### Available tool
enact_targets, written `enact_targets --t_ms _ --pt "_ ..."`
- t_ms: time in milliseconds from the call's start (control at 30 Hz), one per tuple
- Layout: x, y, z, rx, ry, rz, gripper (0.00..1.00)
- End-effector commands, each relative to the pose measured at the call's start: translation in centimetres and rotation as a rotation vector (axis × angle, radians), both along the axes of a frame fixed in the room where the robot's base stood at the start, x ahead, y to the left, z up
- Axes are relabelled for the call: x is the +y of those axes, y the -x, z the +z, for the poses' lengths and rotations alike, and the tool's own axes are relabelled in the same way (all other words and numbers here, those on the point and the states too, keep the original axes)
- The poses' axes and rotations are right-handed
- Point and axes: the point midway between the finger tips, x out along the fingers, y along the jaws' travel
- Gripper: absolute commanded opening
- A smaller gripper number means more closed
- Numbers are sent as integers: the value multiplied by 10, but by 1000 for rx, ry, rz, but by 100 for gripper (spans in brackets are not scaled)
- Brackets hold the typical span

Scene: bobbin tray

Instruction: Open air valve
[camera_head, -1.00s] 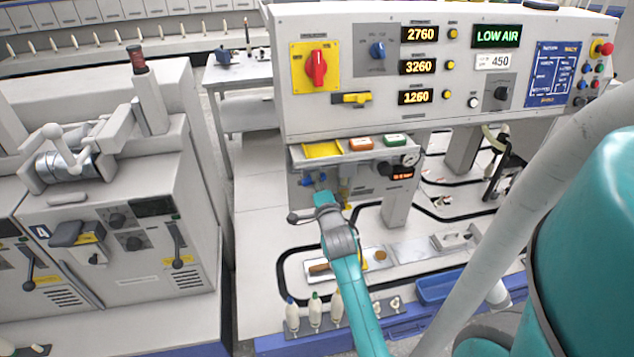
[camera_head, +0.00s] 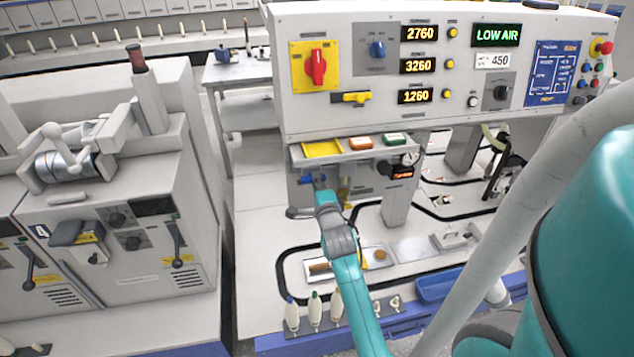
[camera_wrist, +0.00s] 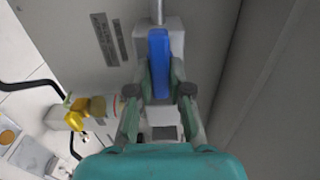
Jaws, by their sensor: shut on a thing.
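The air valve's blue handle (camera_wrist: 159,62) stands upright in the wrist view, in front of a grey valve body (camera_wrist: 173,30). My gripper (camera_wrist: 160,78) is shut on the blue handle, with one finger on each side of it. In the head view, my gripper (camera_head: 320,190) is at the small panel under the console, and the blue handle (camera_head: 306,180) is partly hidden by it. The console display (camera_head: 496,36) reads LOW AIR.
A yellow fitting (camera_wrist: 90,107) sits left of my gripper in the wrist view. A shelf with a yellow tray (camera_head: 322,149) overhangs the valve area. Bottles (camera_head: 315,309) and a blue bin (camera_head: 440,286) stand lower at the front. A grey wall lies close on the right in the wrist view.

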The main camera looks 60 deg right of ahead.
Motion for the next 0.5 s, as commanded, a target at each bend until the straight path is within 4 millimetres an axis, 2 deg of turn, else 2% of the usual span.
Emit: enact_targets --t_ms 33,100,500 --pt "-1 1 -1 1 -2 -2 26" --pt "0 1 -1 1 -2 -1 44" --pt "3 3 -1 1 0 0 44"
